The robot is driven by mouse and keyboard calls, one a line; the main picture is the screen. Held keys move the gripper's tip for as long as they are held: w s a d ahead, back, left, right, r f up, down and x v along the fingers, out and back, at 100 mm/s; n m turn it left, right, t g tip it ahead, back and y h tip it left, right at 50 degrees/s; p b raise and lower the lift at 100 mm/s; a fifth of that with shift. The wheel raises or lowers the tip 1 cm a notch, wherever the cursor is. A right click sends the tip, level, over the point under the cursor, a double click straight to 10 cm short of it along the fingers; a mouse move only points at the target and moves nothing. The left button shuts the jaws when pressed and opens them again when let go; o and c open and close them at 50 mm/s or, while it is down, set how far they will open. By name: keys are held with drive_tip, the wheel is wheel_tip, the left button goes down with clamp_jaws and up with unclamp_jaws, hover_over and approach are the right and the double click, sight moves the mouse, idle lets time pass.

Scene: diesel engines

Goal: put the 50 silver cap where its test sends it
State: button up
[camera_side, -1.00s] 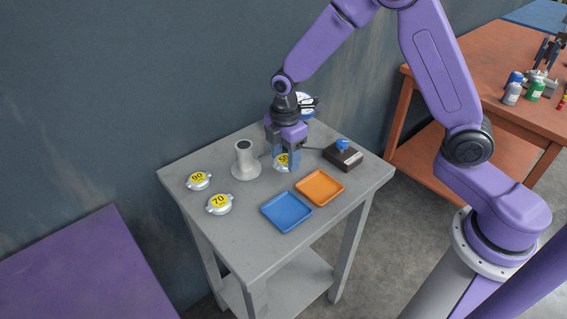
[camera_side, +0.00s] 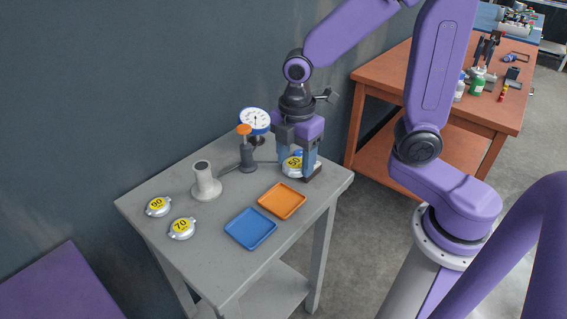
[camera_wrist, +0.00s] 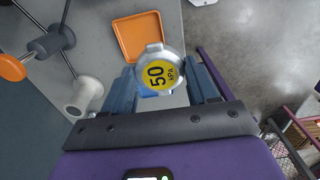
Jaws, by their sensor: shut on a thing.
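My gripper (camera_side: 296,165) is shut on the silver cap with the yellow 50 label (camera_side: 294,164). In the wrist view the 50 cap (camera_wrist: 158,70) sits between the two blue-grey fingers. It is at the table's right end, over or beside the dark box with the blue knob, which is mostly hidden. I cannot tell how high the cap is. The tester has a white dial gauge (camera_side: 255,121) and an orange-handled pump (camera_side: 246,148). A white, flanged post (camera_side: 205,182) stands to its left. An orange tray (camera_side: 282,201) and a blue tray (camera_side: 251,229) are empty.
Silver caps marked 90 (camera_side: 159,207) and 70 (camera_side: 182,229) lie at the left of the grey table (camera_side: 215,255). A wall stands behind the table. An orange-brown bench (camera_side: 400,85) with bottles stands at the back right.

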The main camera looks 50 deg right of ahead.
drive_tip(key=shift+s+d+r+m, duration=0.15)
drive_tip(key=shift+s+m, duration=0.25)
drive_tip(key=shift+s, duration=0.25)
drive_tip(key=s+d+m, duration=0.3)
drive_tip(key=s+m, duration=0.4)
drive_tip(key=s, duration=0.1)
drive_tip(key=shift+m, duration=0.5)
drive_tip(key=w+f, duration=0.1)
drive_tip(key=w, duration=0.2)
drive_tip(key=w+a+f, duration=0.1)
drive_tip(key=w, duration=0.1)
drive_tip(key=w+a+f, duration=0.1)
drive_tip(key=w+f, duration=0.1)
drive_tip(key=w, duration=0.1)
drive_tip(key=shift+w, duration=0.3)
hover_over(282, 201)
drive_tip(key=f, duration=0.4)
drive_tip(key=shift+s+d+f, duration=0.1)
drive_tip(key=shift+s+f, duration=0.2)
drive_tip(key=shift+s, duration=0.05)
drive_tip(key=shift+w+f, duration=0.2)
drive_tip(key=shift+f, duration=0.05)
drive_tip(key=shift+w+f, duration=0.15)
drive_tip(key=shift+f, duration=1.55)
drive_tip(key=shift+f, duration=0.15)
